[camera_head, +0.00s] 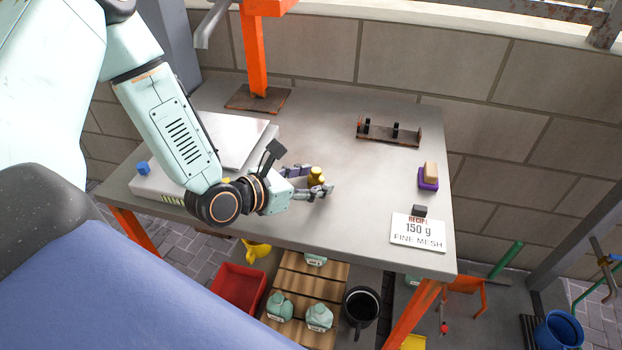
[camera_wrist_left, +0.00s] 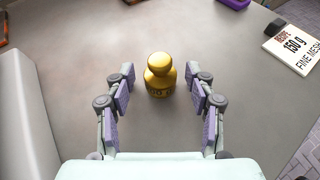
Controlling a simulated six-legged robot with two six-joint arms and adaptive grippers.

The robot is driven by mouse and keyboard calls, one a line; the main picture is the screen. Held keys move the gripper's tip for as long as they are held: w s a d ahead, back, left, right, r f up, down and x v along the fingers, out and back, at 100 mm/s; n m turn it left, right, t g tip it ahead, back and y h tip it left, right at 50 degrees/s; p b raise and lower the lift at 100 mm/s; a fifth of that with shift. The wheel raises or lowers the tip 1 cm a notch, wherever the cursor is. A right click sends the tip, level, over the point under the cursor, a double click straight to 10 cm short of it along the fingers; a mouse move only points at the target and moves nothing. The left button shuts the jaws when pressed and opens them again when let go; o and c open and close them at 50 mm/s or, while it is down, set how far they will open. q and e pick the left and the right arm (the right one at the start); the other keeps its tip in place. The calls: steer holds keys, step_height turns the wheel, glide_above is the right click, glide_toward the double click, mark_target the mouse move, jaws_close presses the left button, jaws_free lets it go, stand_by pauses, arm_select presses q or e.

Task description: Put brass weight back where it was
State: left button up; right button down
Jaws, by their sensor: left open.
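The brass weight (camera_wrist_left: 158,78) stands upright on the grey table, a knobbed gold piece with markings on its front that I cannot fully read. It also shows in the head view (camera_head: 316,174), partly hidden by my left gripper. My left gripper (camera_head: 322,188) is low at the table, open, with its fingers on either side of the weight; in the left wrist view the open fingers (camera_wrist_left: 163,86) show gaps to the weight on both sides. My right gripper is not in view.
A scale (camera_head: 235,140) with a metal plate stands left of the weight. A small rack (camera_head: 390,135) is at the back. A purple-and-tan block (camera_head: 429,177) and a recipe sign (camera_head: 417,232) reading 150 g, fine mesh, are at right. The table (camera_head: 360,210) between is clear.

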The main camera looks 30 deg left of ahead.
mark_target(312, 177)
arm_select(q)
steer(key=shift+r, duration=0.1)
steer(key=shift+r+p, duration=0.2)
steer(key=shift+p, duration=0.15)
steer(key=shift+s+a, duration=0.15)
steer(key=p+v, duration=0.2)
steer(key=v, duration=0.2)
steer(key=shift+s+r, duration=0.1)
steer(key=shift+r, duration=0.1)
steer(key=shift+s+a+r+p, duration=0.2)
steer(key=shift+s+p, duration=0.35)
steer(key=shift+p, duration=0.15)
steer(key=p+v, duration=0.2)
steer(key=v, duration=0.1)
steer(key=shift+s+r+p, duration=0.1)
steer(key=shift+s+p, duration=0.05)
steer(key=shift+p, duration=0.25)
steer(key=shift+p+v, duration=0.9)
steer(key=shift+p, duration=0.05)
steer(key=shift+s+a, duration=0.15)
steer(key=shift+s, duration=0.25)
